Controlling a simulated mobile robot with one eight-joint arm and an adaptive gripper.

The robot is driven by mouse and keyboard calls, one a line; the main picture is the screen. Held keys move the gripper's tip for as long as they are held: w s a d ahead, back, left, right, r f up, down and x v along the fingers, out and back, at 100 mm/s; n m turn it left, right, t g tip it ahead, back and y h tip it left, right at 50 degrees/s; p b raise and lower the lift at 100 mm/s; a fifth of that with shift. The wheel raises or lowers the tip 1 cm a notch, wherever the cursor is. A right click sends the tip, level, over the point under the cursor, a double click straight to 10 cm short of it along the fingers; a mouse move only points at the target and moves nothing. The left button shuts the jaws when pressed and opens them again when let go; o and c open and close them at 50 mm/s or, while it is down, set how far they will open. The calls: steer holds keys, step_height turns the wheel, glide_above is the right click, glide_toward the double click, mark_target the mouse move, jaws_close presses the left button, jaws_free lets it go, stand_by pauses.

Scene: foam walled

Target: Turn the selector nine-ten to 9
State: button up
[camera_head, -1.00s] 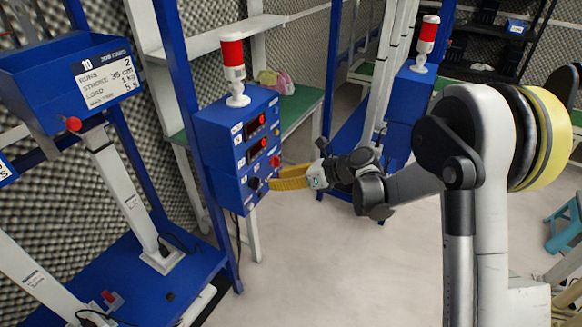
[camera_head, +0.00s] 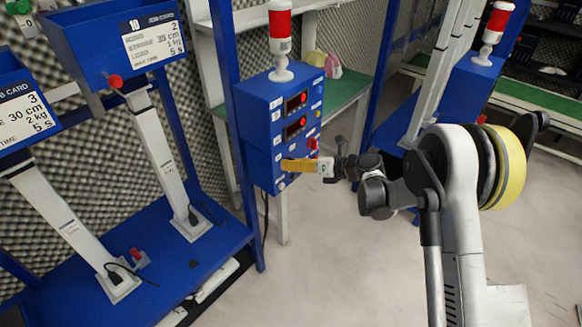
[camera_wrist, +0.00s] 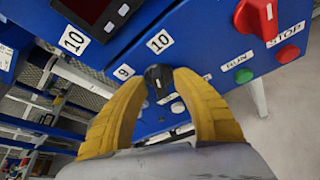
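The selector nine-ten is a black knob (camera_wrist: 158,80) on the blue control box (camera_head: 257,115), seen in the wrist view. The label 9 (camera_wrist: 123,72) is up and left of it and the label 10 (camera_wrist: 160,41) is straight above it in that picture. I cannot tell exactly which way the knob points. My gripper (camera_wrist: 162,80) has its two yellow fingers on either side of the knob, tips close to it. Whether they press on it is unclear. In the head view my gripper (camera_head: 286,165) reaches the box's lower front, and its fingers hide the knob.
A red rotary switch (camera_wrist: 257,17), a green RUN button (camera_wrist: 243,75) and a red STOP button (camera_wrist: 288,55) are on the same panel. Two red displays sit above. A blue test stand (camera_head: 150,260) is at the left. Open floor (camera_head: 330,270) lies below my arm.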

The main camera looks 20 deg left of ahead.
steer(key=shift+a, duration=0.25)
jaws_close()
steer(key=n+t, duration=0.1)
steer(key=n, duration=0.1)
steer(key=n+t+h+b, duration=0.1)
steer(key=n, duration=0.1)
steer(key=shift+h, duration=0.3)
steer(key=n+t+b, duration=0.2)
steer(key=n+t, duration=0.1)
steer(key=n, duration=0.1)
steer(key=shift+h, duration=0.3)
stand_by(0.6)
